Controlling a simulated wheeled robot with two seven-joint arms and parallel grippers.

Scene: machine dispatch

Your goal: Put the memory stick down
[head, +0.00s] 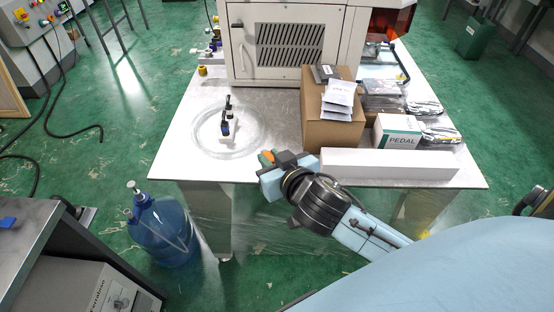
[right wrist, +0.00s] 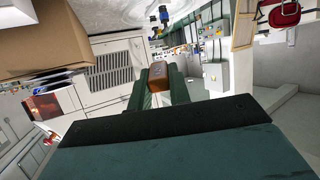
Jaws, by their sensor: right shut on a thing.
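The memory stick is a small orange-brown piece (right wrist: 157,75) held between the fingertips of my right gripper (right wrist: 157,84) in the right wrist view. In the head view its orange end (head: 267,157) shows at the tip of my right gripper (head: 268,162). That gripper is shut on it at the front edge of the white table (head: 180,150), left of the long white box. I cannot tell whether the stick touches the table. My left gripper is in neither view.
A cardboard box (head: 318,128) with packets on top, a PEDAL box (head: 398,134) and a long white box (head: 385,163) fill the right. A machine (head: 285,45) stands behind. The table is clear around the ring.

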